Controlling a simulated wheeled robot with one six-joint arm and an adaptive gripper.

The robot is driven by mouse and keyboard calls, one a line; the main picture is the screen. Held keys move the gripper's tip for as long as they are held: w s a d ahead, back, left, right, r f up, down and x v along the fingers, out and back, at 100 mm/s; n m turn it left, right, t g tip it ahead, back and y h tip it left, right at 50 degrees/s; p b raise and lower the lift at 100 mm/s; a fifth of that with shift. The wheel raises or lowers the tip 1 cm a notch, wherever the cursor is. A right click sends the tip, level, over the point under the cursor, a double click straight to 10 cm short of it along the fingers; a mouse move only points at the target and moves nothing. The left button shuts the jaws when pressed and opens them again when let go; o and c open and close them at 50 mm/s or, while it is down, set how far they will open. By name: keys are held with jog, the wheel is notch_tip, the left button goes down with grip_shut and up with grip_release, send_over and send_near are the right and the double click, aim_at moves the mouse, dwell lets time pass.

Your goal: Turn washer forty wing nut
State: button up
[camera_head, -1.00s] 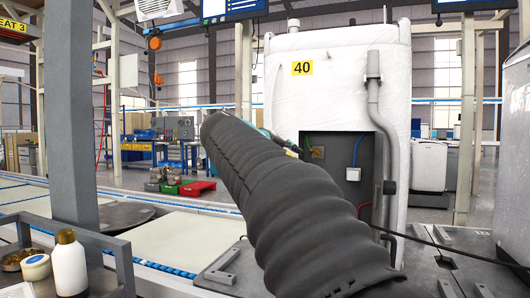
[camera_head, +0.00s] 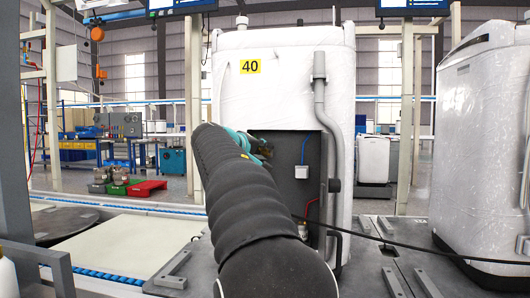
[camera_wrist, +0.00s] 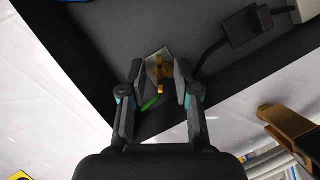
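The washer with the yellow 40 label (camera_head: 284,92) stands ahead, wrapped in white film, with a dark open recess in its lower part. A brass wing nut (camera_wrist: 159,76) shows in the wrist view, in front of the dark recess panel (camera_wrist: 110,45). My gripper (camera_wrist: 168,74) has its fingers apart, one on each side of the wing nut; I cannot tell whether they touch it. In the head view my gripper (camera_head: 262,150) is at the left of the recess, and my dark arm hides part of the opening. The wing nut is not clear there.
A grey pipe (camera_head: 329,120) runs down the washer's right side. A black cable (camera_head: 420,252) runs to the right. Another wrapped washer (camera_head: 480,140) stands at the right.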

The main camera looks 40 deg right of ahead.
jog(key=shift+x, duration=0.8)
jog(key=shift+c, duration=0.2)
grip_shut()
